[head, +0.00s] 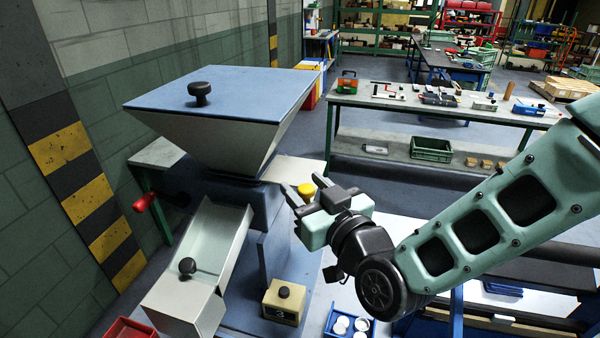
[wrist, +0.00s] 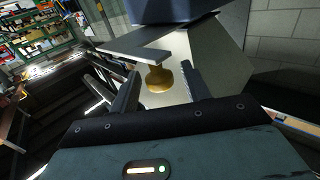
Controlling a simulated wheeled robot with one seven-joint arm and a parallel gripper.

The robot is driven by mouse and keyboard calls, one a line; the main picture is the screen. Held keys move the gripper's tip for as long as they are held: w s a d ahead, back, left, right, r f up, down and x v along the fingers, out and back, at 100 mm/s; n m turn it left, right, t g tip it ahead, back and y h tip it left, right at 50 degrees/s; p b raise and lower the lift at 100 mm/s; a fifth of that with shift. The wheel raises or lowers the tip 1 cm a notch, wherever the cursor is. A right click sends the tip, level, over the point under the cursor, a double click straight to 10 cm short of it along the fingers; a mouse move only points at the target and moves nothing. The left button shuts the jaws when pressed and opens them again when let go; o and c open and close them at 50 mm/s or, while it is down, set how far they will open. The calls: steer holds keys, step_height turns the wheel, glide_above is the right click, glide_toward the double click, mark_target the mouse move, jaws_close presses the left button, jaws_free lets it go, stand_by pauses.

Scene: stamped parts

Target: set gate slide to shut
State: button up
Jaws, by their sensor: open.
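The blue-topped hopper (head: 225,100) stands at centre left with a pale chute (head: 215,240) below it. A pale flat plate (head: 302,168), apparently the gate slide, sticks out to the right under the hopper. A yellow knob (head: 306,190) shows near this plate; it also shows in the wrist view (wrist: 159,79). My gripper (head: 307,187) is open at the knob. In the wrist view, the fingers of my gripper (wrist: 158,87) are apart on either side of the knob, with gaps visible. Whether the knob is fully between them in depth, I cannot tell.
A red handle (head: 145,202) projects left of the hopper. A cream block with a black knob (head: 284,302) and a blue tray (head: 348,325) with white round parts lie below my gripper. A workbench (head: 440,103) with tools stands behind. The wall is close on the left.

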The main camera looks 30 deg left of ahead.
mark_target(275, 183)
steer(key=shift+a, duration=0.1)
jaws_close()
steer(key=a+b, duration=0.1)
steer(key=s+a+b, duration=0.1)
steer(key=a+b, duration=0.3)
steer(key=shift+s+r, duration=0.1)
steer(key=shift+s, duration=0.25)
jaws_free()
steer(key=shift+a, duration=0.15)
